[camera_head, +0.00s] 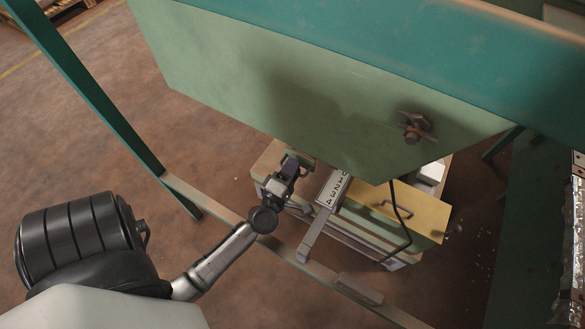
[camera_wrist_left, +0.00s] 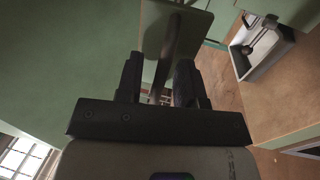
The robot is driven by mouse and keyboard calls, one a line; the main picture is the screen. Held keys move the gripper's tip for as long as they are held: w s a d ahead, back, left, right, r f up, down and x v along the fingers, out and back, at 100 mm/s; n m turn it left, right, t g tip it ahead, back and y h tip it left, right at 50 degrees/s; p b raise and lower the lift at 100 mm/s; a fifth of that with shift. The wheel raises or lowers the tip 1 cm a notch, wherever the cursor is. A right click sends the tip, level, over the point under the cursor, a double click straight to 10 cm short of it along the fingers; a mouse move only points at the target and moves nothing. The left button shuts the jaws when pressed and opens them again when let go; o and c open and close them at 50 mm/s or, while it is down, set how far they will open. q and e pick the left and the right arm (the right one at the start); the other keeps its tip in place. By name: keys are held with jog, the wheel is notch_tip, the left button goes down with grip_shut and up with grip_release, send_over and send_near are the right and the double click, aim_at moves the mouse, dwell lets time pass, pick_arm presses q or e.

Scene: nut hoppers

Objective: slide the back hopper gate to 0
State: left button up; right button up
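The large pale green hopper (camera_head: 300,90) fills the upper middle of the head view and overhangs the gate area. A white scale strip (camera_head: 333,188) under its lower edge shows 1 to 4, with 4 nearest me; its far end is partly hidden by the hopper. My left gripper (camera_head: 290,164) is beside the strip, to its left, under the hopper edge. In the left wrist view its two dark fingers (camera_wrist_left: 158,82) stand apart with a thin grey bar (camera_wrist_left: 168,50) between them, in front of a greenish plate (camera_wrist_left: 192,30). Contact with the bar is unclear. My right gripper is not in view.
A tan-topped box (camera_head: 420,210) with a handle stands below the hopper. A dark curved cable or rod (camera_head: 401,215) hangs in front of it. A frame rail (camera_head: 330,275) crosses in front, and a green post (camera_head: 95,90) stands left. A bolt (camera_head: 412,128) protrudes from the hopper.

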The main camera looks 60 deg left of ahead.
pick_arm(q)
jog(key=shift+s+d, duration=0.1)
jog(key=shift+s, duration=0.1)
jog(key=p+v, duration=0.3)
jog(key=v, duration=1)
jog(key=shift+s, duration=0.25)
jog(key=shift+f, duration=0.1)
